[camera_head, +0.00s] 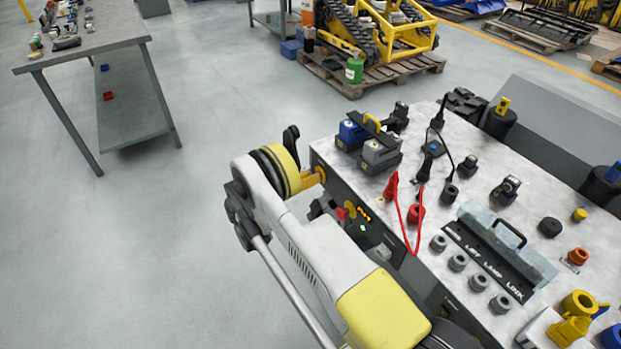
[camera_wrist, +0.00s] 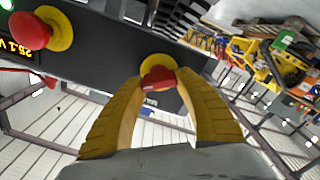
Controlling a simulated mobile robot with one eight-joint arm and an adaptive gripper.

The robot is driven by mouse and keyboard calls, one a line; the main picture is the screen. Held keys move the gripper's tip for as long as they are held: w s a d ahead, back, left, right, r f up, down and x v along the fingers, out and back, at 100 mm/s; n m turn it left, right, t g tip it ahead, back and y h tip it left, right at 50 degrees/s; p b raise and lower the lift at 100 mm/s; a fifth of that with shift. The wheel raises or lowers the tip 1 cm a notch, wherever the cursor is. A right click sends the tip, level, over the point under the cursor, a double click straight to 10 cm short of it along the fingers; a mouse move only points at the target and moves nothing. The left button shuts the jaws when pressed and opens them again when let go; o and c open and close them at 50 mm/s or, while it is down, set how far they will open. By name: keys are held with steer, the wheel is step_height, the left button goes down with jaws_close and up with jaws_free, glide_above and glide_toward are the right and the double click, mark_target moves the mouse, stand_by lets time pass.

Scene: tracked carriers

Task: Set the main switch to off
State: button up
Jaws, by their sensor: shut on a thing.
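The main switch, a red knob (camera_wrist: 158,82) on a round yellow plate (camera_wrist: 157,64), sits on the dark front panel of the console. My gripper (camera_wrist: 161,84) has its yellow fingers on either side of the red knob and is shut on it. In the head view my gripper (camera_head: 309,180) reaches the panel near its far left corner. There the knob is hidden by the fingers and only part of the yellow plate (camera_head: 321,173) shows. I cannot read the knob's exact setting.
A red mushroom button (camera_wrist: 30,31) on a yellow plate stands beside the switch, with a lit display (camera_wrist: 22,62) below it. The console top (camera_head: 330,152) holds battery-like blocks, a red cable (camera_head: 406,228) and several knobs. Open floor (camera_head: 190,230) lies to the left.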

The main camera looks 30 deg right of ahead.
steer(key=n, duration=0.5)
steer(key=shift+w+n, duration=0.1)
steer(key=shift+n, duration=0.2)
steer(key=n, duration=0.5)
steer(key=shift+f+n, duration=0.15)
steer(key=shift+n, duration=0.15)
steer(key=o, duration=1.2)
